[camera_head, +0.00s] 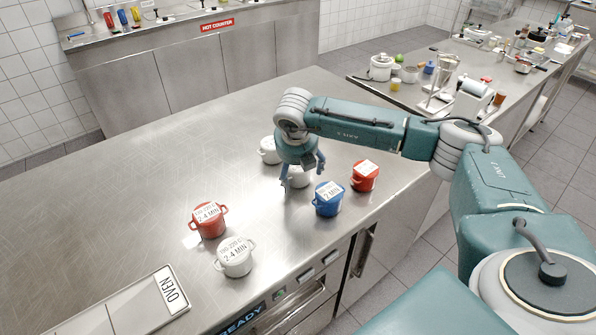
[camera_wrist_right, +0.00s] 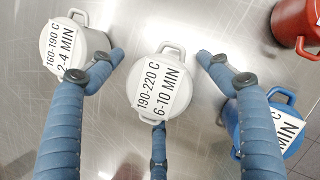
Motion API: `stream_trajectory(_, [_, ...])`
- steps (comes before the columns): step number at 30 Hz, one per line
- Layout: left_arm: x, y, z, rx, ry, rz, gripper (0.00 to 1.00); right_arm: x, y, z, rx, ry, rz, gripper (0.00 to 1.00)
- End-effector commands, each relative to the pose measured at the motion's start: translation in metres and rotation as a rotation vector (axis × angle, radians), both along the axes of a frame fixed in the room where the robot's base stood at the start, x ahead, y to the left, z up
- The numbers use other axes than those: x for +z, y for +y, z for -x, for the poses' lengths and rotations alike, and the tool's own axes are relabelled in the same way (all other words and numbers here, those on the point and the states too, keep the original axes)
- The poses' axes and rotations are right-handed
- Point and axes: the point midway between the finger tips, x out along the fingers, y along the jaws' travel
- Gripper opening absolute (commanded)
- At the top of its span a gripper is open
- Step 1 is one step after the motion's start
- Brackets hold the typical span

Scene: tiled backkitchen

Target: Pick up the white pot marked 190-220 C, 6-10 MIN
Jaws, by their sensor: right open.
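The white pot (camera_wrist_right: 162,88) marked 190-220 C, 6-10 MIN stands upright on the steel counter, lid label facing up. In the head view the same pot (camera_head: 300,178) is partly hidden under my right gripper. My right gripper (camera_wrist_right: 163,62) is open above it, pointing down. Two blue fingers show on either side of the pot, and a third shows at its lower edge. I see no firm hold on the pot. In the head view the right gripper (camera_head: 302,172) hangs among the pots. My left gripper is not in view.
A white pot (camera_wrist_right: 62,50) marked 160-190 C, 2-4 MIN stands close left. A blue pot (camera_head: 328,200) and a red pot (camera_head: 365,177) stand close right. Another red pot (camera_head: 209,221) and white pot (camera_head: 235,259) stand nearer the front edge. The counter's left side is clear.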

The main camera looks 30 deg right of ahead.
Motion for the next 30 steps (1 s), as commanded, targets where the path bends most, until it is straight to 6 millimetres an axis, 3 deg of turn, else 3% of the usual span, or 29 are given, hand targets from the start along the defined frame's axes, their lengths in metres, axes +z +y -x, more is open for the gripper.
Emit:
stream_trajectory(1, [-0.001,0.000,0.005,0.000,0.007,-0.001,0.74,0.000,0.000,0.000,0.000,-0.001,-0.001,0.76])
stream_trajectory(9, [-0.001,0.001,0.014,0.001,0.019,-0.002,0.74,0.002,0.000,-0.001,-0.001,-0.002,0.000,0.25])
stream_trajectory(17, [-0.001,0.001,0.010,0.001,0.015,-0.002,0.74,0.003,0.000,-0.001,-0.001,-0.002,0.000,0.25])
stream_trajectory(23, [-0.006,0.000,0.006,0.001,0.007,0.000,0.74,0.017,0.000,-0.002,0.001,-0.005,-0.001,0.25])
stream_trajectory(30, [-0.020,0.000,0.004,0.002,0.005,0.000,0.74,0.069,0.001,-0.003,0.001,-0.010,-0.001,0.25])
